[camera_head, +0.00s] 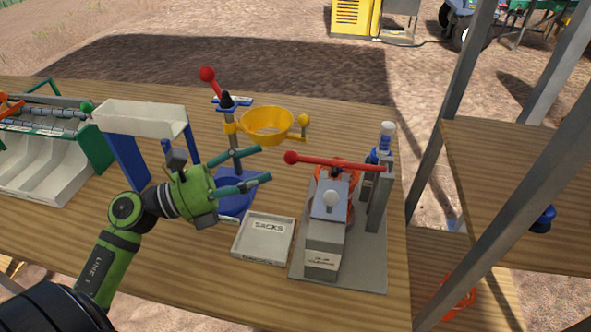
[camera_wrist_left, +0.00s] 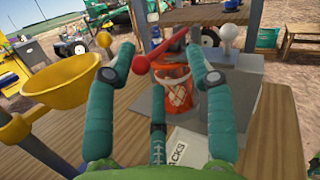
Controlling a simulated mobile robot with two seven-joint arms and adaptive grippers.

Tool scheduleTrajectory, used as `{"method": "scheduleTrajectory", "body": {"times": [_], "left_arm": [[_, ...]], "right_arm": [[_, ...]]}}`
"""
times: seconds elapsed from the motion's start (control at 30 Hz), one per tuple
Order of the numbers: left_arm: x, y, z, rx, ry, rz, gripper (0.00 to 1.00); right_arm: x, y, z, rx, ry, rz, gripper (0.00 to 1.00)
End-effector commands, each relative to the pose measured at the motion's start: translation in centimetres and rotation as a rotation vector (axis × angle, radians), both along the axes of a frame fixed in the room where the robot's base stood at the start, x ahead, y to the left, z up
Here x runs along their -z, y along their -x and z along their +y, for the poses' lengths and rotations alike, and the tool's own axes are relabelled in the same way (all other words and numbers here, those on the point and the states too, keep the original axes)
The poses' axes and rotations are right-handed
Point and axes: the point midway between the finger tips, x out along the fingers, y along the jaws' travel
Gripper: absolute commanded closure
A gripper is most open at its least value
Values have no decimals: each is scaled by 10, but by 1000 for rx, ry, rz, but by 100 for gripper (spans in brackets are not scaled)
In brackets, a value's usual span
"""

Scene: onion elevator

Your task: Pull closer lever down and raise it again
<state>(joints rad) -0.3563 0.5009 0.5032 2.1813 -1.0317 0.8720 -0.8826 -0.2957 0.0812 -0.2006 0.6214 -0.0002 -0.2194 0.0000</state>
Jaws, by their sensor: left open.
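The closer (camera_head: 327,262) is a grey machine on a grey base plate at the right of the table. Its red lever (camera_head: 335,162) runs roughly level across the top, with a red ball knob at its left end. My left gripper (camera_head: 258,165) is open and empty, just left of the knob, its fingers pointing toward it. In the left wrist view the red lever (camera_wrist_left: 162,48) slants, its knob between the spread fingertips (camera_wrist_left: 160,78) in the picture. I cannot tell whether they touch. An orange net sack (camera_wrist_left: 174,90) sits under the lever. My right gripper is not seen.
A sacks tray (camera_head: 263,239) lies left of the closer. A blue stand with a yellow funnel (camera_head: 267,123) and another red-knobbed lever stands behind my gripper. A white trough (camera_head: 142,118) stands at left. A grey metal post (camera_head: 455,95) rises at right.

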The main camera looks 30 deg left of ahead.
Motion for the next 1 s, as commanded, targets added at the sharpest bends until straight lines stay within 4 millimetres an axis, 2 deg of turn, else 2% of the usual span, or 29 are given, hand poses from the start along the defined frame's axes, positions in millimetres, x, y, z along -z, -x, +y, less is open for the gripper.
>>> {"method": "scheduleTrajectory", "body": {"times": [0.03,0.1,0.27,0.7,1.0], "left_arm": [[11,-1,7,-33,-96,-15,46],[16,-3,17,-71,-194,-25,46],[18,-8,25,-111,-288,-35,46],[15,-52,-12,-113,-286,-35,46],[19,-59,-20,-113,-286,-34,46]], "right_arm": [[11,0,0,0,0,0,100],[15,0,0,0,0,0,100],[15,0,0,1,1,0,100],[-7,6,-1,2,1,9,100],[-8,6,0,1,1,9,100]]}}
